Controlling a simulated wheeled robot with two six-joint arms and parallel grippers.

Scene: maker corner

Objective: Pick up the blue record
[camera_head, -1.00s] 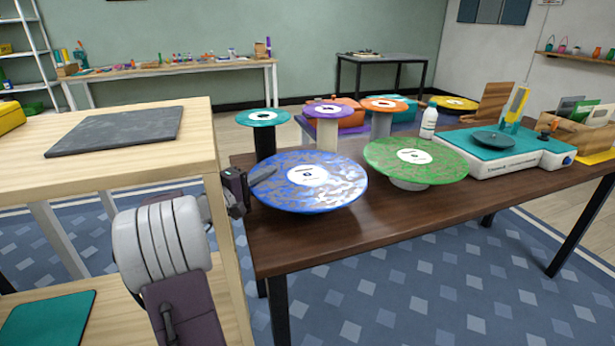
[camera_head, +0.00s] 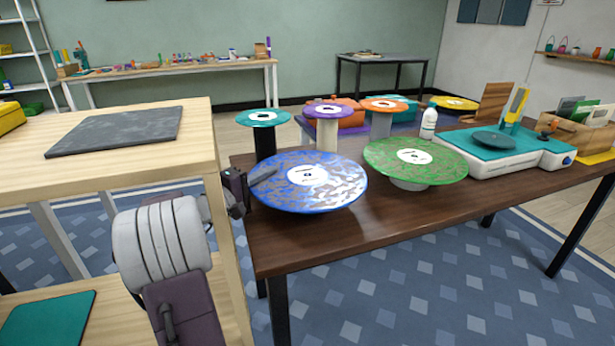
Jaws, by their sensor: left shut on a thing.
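The blue record (camera_head: 330,196) is a mottled blue and silver disc with a white label. It lies flat at the near left of the dark table, slightly above the tabletop; what is under it is hidden. My left gripper (camera_head: 262,177) is at the record's left edge, shut on its rim, with one finger showing over the top. The lower finger is hidden. My right gripper is not in view.
A green record (camera_head: 446,166) sits on a stand close to the right. Teal (camera_head: 262,118), purple (camera_head: 328,110) and orange (camera_head: 386,105) records stand on posts behind. A turntable (camera_head: 490,160) and a white bottle (camera_head: 429,123) are farther right. A pale wooden bench (camera_head: 185,157) stands left.

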